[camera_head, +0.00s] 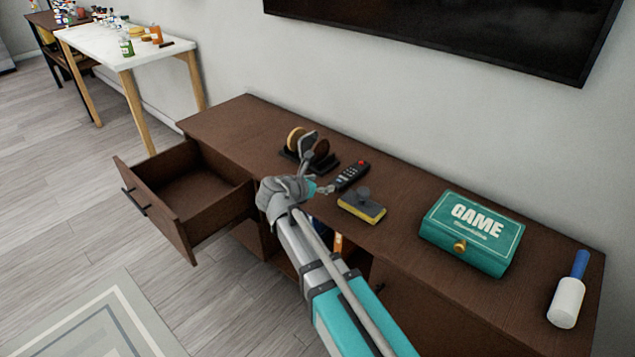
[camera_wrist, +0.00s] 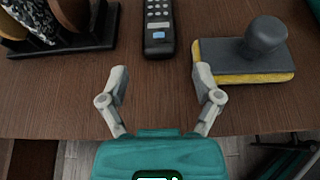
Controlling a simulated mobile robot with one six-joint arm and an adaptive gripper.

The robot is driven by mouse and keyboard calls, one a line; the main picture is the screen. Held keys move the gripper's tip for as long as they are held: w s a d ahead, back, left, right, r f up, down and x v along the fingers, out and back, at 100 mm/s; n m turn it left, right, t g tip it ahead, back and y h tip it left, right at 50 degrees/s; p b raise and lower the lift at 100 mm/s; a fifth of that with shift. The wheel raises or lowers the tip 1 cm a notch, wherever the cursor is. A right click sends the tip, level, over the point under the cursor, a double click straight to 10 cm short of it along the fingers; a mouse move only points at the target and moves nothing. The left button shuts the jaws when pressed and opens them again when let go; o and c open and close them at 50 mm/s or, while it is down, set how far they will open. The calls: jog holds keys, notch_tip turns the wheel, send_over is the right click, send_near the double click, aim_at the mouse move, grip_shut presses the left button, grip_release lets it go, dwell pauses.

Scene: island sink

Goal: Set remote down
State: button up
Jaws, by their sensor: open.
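The black remote (camera_head: 352,176) lies flat on the brown wooden cabinet, between a dark holder of round pieces and a yellow-grey block. In the wrist view the remote (camera_wrist: 159,24) is at the top centre, its keypad facing up, its far end cut off by the frame. My gripper (camera_wrist: 160,78) is open and empty, with its two fingers spread just short of the remote's near end and bare wood between them. In the head view my gripper (camera_head: 318,189) is over the cabinet's front part, beside the remote.
The cabinet top (camera_head: 225,128) is bare at its left end. A yellow-grey block with a knob (camera_head: 361,207) and a dark holder (camera_head: 325,167) flank the remote. A green game box (camera_head: 471,232) and a lint roller (camera_head: 568,292) stand to the right. A drawer (camera_head: 158,213) hangs open at left.

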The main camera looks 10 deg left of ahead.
jog(key=d+r+m+g+p, duration=0.1)
jog(key=d+r+m+p, duration=0.1)
jog(key=d+r+p, duration=0.1)
jog(key=s+d+r+m+g+p, duration=0.1)
jog(key=d+r+m+p, duration=0.2)
jog(key=p, duration=0.2)
jog(key=s+d+r+m+g+p, duration=0.1)
jog(key=d+r+m+p, duration=0.1)
jog(key=d+r+p, duration=0.1)
jog(key=shift+s+d+g+p, duration=0.15)
jog(key=shift+d+g+p, duration=0.35)
jog(key=shift+p, duration=0.45)
jog(key=s+d+r+m+g+y+p, duration=0.2)
jog(key=s+d+r+m+p, duration=0.2)
jog(key=r+m+p, duration=0.3)
jog(key=s+d+r+m+g+y+p, duration=0.2)
jog(key=s+d+r+m+p, duration=0.3)
jog(key=r+p, duration=0.8)
jog(key=s+d+r+m+g+y+p, duration=0.3)
jog(key=r+m+p, duration=0.7)
jog(key=p, duration=0.7)
jog(key=s+d, duration=0.2)
jog(key=d, duration=0.2)
jog(key=shift+s+d+r+p, duration=0.25)
jog(key=shift+p, duration=0.05)
jog(key=c, duration=0.3)
jog(key=shift+c, duration=0.2)
jog(key=shift+a, duration=0.1)
